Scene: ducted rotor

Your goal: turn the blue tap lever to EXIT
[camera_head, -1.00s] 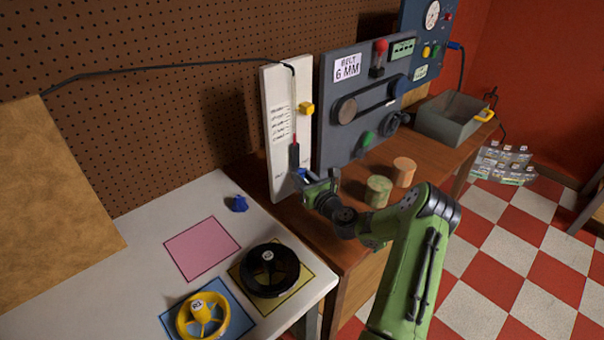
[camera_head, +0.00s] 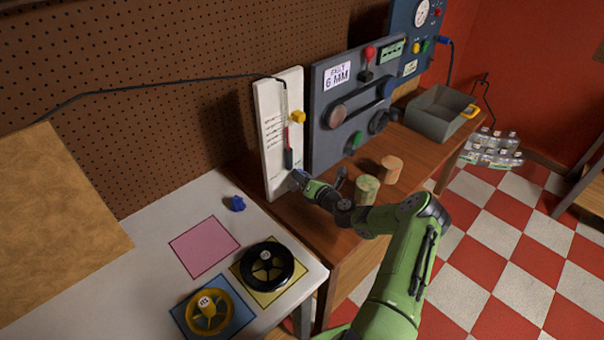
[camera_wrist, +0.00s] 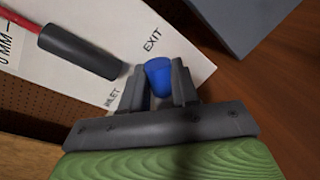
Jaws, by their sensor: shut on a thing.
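The blue tap lever (camera_wrist: 158,75) is between the two fingers of my gripper (camera_wrist: 160,88) in the wrist view, and the fingers are shut on it. The lever is at the lower end of a white panel (camera_wrist: 188,55), with the printed word EXIT (camera_wrist: 152,40) above it and INLET (camera_wrist: 112,99) to its left. The lever's pivot is hidden by the gripper. In the head view my gripper (camera_head: 299,181) is at the foot of the upright white panel (camera_head: 270,135).
A black-sleeved red rod (camera_wrist: 80,52) lies along the panel close to the gripper. A grey machine board (camera_head: 325,110) stands right of it. Two cylinders, one green (camera_head: 367,190) and one tan (camera_head: 391,169), stand near my arm. A blue knob (camera_head: 237,203) lies on the white table.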

